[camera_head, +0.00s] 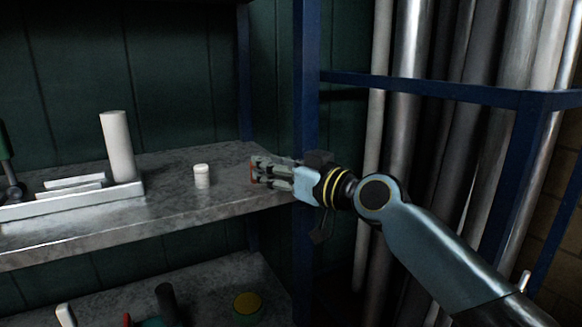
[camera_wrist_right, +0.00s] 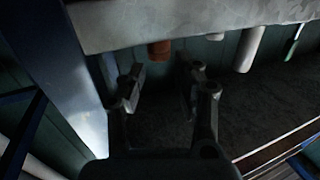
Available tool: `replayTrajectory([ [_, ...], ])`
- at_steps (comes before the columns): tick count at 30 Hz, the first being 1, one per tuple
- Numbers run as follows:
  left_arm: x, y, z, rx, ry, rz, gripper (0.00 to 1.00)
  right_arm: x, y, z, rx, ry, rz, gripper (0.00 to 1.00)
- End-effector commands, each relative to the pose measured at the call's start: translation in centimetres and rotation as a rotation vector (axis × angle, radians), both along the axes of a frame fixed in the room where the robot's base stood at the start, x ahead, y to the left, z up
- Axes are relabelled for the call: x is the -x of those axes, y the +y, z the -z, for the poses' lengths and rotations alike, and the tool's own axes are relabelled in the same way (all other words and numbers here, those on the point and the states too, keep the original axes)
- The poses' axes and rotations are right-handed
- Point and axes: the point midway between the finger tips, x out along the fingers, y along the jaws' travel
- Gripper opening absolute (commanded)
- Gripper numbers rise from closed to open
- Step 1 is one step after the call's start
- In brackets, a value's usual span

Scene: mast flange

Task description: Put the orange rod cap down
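The orange rod cap (camera_head: 252,171) stands at the right end of the grey shelf in the head view, mostly hidden by my right gripper (camera_head: 265,172). In the right wrist view, which looks upside down, the cap (camera_wrist_right: 160,50) meets the shelf edge band. The fingers of my right gripper (camera_wrist_right: 160,82) are spread apart there. The cap shows beyond the gap between them, and I see no finger touching it. My left gripper is in neither view.
A small white cap (camera_head: 202,176) stands left of my right gripper on the shelf (camera_head: 170,211). A tall white cylinder (camera_head: 118,147) stands on a pale tray (camera_head: 70,208) farther left. A blue post (camera_head: 306,80) rises close behind the gripper. Metal pipes (camera_head: 405,90) stand right.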

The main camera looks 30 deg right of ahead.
Motion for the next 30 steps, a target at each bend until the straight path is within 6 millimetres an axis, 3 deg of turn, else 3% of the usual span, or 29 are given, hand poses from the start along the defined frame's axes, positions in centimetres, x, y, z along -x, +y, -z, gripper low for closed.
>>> replayTrajectory([
  [3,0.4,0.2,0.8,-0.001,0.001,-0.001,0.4,2.5,-0.9,-0.1,0.003,0.001,-0.001,0.32],
  [9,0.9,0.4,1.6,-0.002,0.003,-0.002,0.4,4.9,-1.8,-0.1,0.001,0.001,0.0,0.32],
  [16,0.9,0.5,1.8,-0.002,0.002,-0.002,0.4,5.4,-2.0,-0.1,-0.001,0.0,0.0,0.32],
  [19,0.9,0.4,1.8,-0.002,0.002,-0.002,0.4,5.8,-2.0,1.4,0.009,0.037,0.001,0.32],
  [20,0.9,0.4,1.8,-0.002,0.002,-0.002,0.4,6.0,-2.0,2.4,0.014,0.062,0.002,0.32],
  [23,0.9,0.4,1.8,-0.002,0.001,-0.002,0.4,7.9,-2.0,8.3,0.049,0.214,0.008,0.32],
  [25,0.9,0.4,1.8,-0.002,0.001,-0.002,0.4,10.7,-2.3,14.4,0.085,0.379,0.02,0.32],
  [27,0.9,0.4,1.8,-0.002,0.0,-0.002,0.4,14.8,-2.8,21.1,0.127,0.574,0.042,0.32],
  [29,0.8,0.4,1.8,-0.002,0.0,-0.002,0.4,19.1,-3.4,26.2,0.166,0.741,0.068,0.32],
  [30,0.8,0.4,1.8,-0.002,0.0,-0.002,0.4,22.3,-3.8,29.3,0.191,0.852,0.088,0.32],
])
